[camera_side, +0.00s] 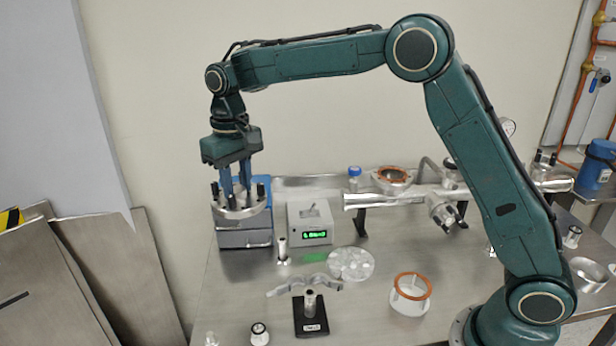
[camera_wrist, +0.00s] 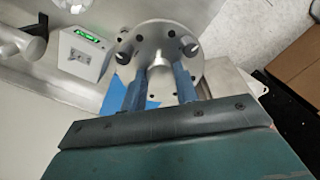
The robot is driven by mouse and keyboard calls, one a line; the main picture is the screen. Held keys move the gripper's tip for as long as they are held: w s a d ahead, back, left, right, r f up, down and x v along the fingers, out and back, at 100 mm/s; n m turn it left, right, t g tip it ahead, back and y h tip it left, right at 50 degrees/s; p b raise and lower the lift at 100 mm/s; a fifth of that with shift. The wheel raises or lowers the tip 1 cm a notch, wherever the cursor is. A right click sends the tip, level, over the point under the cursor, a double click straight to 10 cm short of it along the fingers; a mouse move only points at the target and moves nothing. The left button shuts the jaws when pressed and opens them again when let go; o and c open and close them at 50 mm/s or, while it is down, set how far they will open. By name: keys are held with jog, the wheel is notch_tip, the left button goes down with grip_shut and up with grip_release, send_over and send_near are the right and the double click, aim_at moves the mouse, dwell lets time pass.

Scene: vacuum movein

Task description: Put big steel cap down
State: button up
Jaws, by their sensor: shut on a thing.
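The big steel cap (camera_side: 241,208) is a round metal flange with several black knobs around its rim. It is level, at the left of the bench, over a steel box with a blue top (camera_side: 243,233). I cannot tell from the side view whether the cap touches the box. My gripper (camera_side: 235,188) points down and is shut on the cap's middle. In the wrist view both blue fingers of my gripper (camera_wrist: 161,80) close on the central hub of the cap (camera_wrist: 154,38). The underside of the cap is hidden.
A scale with a green display (camera_side: 310,222) stands just right of the box. A steel tube assembly (camera_side: 395,195), a clear dish (camera_side: 351,263) and a copper-ringed white part (camera_side: 410,293) are further right. A black-based stand (camera_side: 311,316) is in front. Grey panels lean at the left.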

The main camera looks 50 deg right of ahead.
aim_at(224, 207)
jog(key=shift+n, duration=0.8)
jog(key=shift+s+a+f, duration=0.1)
jog(key=shift+a+f, duration=0.15)
jog(key=shift+a, duration=0.45)
jog(key=shift+s+a+f, duration=0.15)
jog(key=shift+a+f, duration=0.1)
jog(key=shift+a, duration=0.5)
jog(key=shift+s+a+f, duration=0.1)
jog(key=shift+a+f, duration=0.15)
jog(key=shift+a, duration=0.45)
notch_tip(224, 207, down, 16)
jog(key=shift+r, duration=0.15)
jog(key=shift+f, duration=2.15)
jog(key=shift+f, duration=0.15)
jog(key=o, duration=1)
jog(key=shift+f, duration=0.15)
